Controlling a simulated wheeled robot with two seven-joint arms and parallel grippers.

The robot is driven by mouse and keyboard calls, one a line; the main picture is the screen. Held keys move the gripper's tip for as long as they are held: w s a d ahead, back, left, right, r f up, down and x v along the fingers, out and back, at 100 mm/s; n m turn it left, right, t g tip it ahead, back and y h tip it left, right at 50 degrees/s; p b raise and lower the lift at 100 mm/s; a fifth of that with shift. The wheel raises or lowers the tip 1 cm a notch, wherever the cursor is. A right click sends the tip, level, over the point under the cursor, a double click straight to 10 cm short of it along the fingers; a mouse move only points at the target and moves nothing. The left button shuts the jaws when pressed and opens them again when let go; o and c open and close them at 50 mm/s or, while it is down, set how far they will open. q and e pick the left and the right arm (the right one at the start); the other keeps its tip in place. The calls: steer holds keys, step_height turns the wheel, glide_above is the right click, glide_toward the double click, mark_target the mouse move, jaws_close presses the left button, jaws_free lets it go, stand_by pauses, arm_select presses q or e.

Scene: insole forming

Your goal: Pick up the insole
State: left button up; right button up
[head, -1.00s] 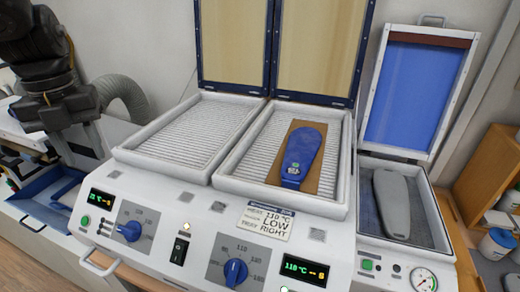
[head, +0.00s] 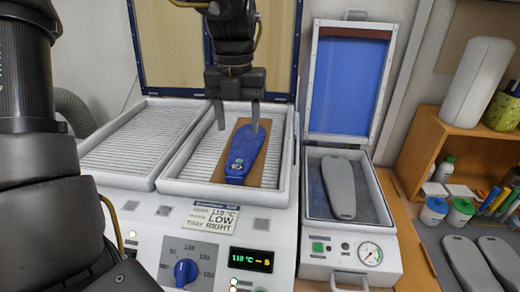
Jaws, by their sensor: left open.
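The blue insole (head: 243,152) lies on a brown sheet (head: 272,164) in the right heating bay (head: 283,176) of the white machine. My right gripper is not in view.
The left bay (head: 135,139) is empty, with its lid raised. To the right, a press with a raised blue lid (head: 345,85) holds a grey sole-shaped form (head: 340,187). A wooden shelf (head: 420,143), jars and pens stand farther right. The machine's front carries a blue knob (head: 186,271).

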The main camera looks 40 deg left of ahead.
mark_target(237, 166)
arm_select(q)
steer(key=shift+o, duration=1.1)
steer(key=shift+a+f, duration=0.1)
steer(key=shift+f, duration=0.2)
steer(key=shift+o, duration=1.3)
step_height(237, 166, down, 5)
steer(key=shift+f+p, duration=0.1)
steer(key=shift+p, duration=0.4)
steer(key=shift+s, duration=0.1)
steer(key=f+p, duration=0.2)
steer(key=f, duration=0.1)
steer(key=f+p, duration=0.1)
steer(key=shift+s+a+f, duration=0.15)
steer(key=shift+a+f, duration=0.05)
steer(key=shift+a, duration=0.15)
steer(key=shift+f, duration=0.35)
